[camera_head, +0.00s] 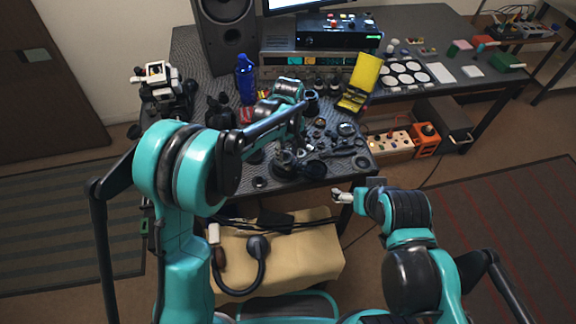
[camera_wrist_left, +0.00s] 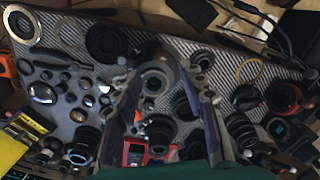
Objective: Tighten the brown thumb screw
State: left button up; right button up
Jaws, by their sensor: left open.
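My left gripper (camera_head: 299,132) reaches down over the dark lens parts near the front of the bench. In the left wrist view, its two fingers (camera_wrist_left: 168,84) are apart. A grey-brown ringed lens part (camera_wrist_left: 157,76) shows between and beyond the fingertips; I cannot tell whether they touch it. A dark lens part (camera_head: 284,161) stands below the gripper in the head view. I cannot make out the brown thumb screw for sure in either view. My right gripper (camera_head: 343,196) hangs off the bench's front edge, too small to judge its fingers.
Loose rings and lenses crowd the carbon-patterned bench top (camera_wrist_left: 60,130). A blue bottle (camera_head: 245,80), a yellow case (camera_head: 361,82) and a speaker (camera_head: 226,35) stand behind. Little bench surface is free near the left gripper.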

aim_at(288, 168)
pick_arm(q)
notch_tip(288, 168, down, 7)
jog(key=shift+f+b, duration=0.1)
jog(key=shift+b, duration=1.05)
grip_shut()
